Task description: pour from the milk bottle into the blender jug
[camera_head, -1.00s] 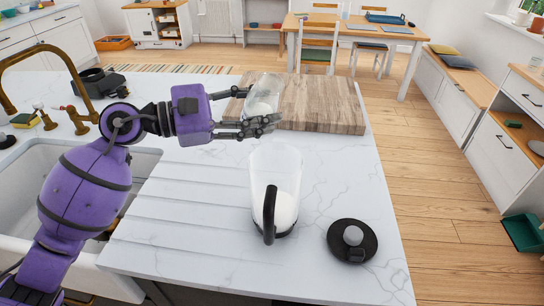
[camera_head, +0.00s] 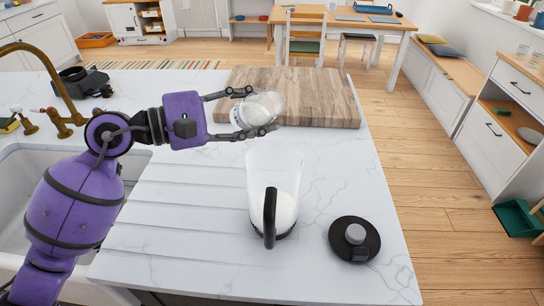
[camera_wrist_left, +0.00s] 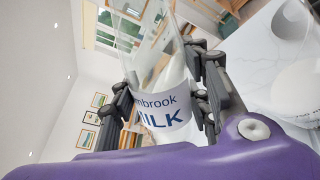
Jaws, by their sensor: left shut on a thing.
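The milk bottle (camera_head: 260,108) is clear glass with white milk inside and is strongly tilted. My left gripper (camera_head: 252,112) is shut around it, above the counter and just beyond the blender jug's rim in the head view. In the left wrist view the bottle's label (camera_wrist_left: 157,112) reads "MILK" between the fingers. The blender jug (camera_head: 273,185) stands upright on the counter, clear, with a black handle facing me and white in its lower part. No stream of milk can be made out. My right gripper is not in view.
A round black lid (camera_head: 354,239) with a grey knob lies right of the jug. A wooden board (camera_head: 310,95) lies behind on the marble counter (camera_head: 190,215). A sink (camera_head: 75,160) with a brass tap (camera_head: 45,75) is at the left.

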